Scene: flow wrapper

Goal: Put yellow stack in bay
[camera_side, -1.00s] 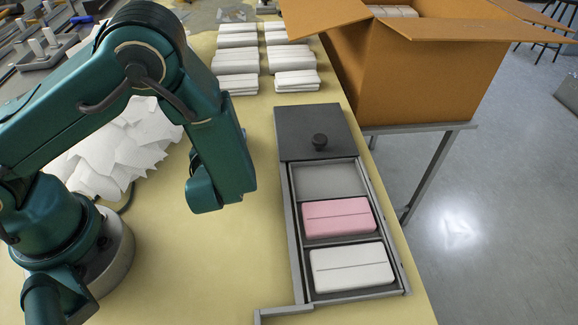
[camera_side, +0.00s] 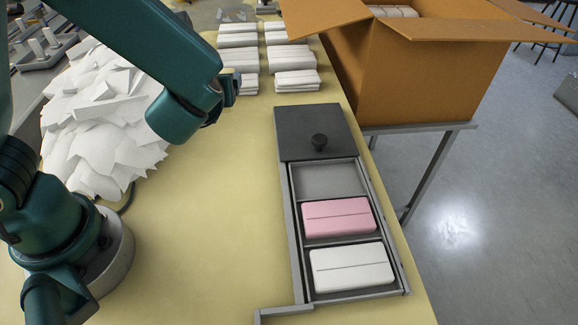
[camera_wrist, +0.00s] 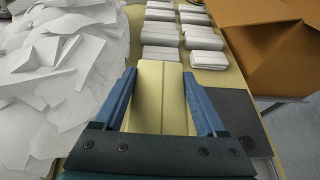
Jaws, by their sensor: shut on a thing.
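My gripper (camera_wrist: 160,73) is shut on the yellow stack (camera_wrist: 160,100), a pale yellow block with a line down its middle, between its two blue fingers in the wrist view. In the side view my gripper (camera_side: 228,88) is up near the rows of white stacks, mostly behind my arm, and I cannot make out the yellow stack there. The grey tray (camera_side: 292,230) has an empty bay (camera_side: 328,181) beside the dark cover. A pink stack (camera_side: 337,217) lies in the middle bay and a white stack (camera_side: 351,267) in the near bay.
Rows of white stacks (camera_side: 239,58) lie at the back. A paper heap (camera_side: 105,120) is at left. An open cardboard box (camera_side: 430,80) stands at right. The table (camera_side: 210,220) left of the tray is clear.

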